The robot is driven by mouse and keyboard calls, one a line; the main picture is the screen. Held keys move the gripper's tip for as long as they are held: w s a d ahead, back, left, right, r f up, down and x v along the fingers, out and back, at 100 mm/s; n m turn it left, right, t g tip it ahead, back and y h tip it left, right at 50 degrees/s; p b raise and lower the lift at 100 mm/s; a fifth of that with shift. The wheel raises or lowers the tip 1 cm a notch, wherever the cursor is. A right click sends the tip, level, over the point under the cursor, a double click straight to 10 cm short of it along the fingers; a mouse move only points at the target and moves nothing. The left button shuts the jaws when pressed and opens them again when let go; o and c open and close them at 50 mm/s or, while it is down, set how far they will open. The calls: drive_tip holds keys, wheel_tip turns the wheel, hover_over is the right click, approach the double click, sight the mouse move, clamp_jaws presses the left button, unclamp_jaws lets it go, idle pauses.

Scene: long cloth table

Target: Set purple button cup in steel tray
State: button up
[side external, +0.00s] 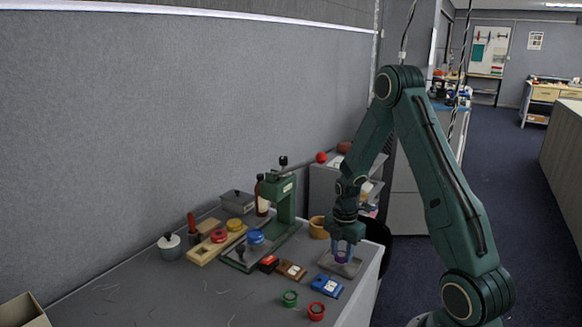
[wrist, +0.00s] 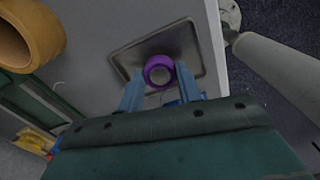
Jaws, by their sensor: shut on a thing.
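The purple button cup (wrist: 159,61) shows as a round ring between the fingertips of my gripper (wrist: 160,88) in the wrist view. My gripper is shut on it. In the side external view my gripper (side external: 341,249) points down with the purple cup (side external: 340,257) low between its fingers. The steel tray (wrist: 128,60) is a shallow grey rectangle directly beneath the cup in the wrist view. It also shows at the table's right end (side external: 354,269) in the side external view. I cannot tell whether the cup touches the tray floor.
A green press (side external: 285,205) stands left of my gripper, with a tan ring (side external: 318,228) between them. A blue card box (side external: 327,286), green cup (side external: 290,298) and red cup (side external: 317,311) sit in front of the tray. The table edge is close on the right.

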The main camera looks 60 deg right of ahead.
sight(341, 254)
drive_tip(key=shift+f, duration=0.7)
drive_tip(key=shift+f, duration=0.15)
drive_tip(key=o, duration=1)
drive_tip(key=shift+o, duration=0.2)
wheel_tip(341, 254, up, 12)
drive_tip(key=shift+r, duration=0.2)
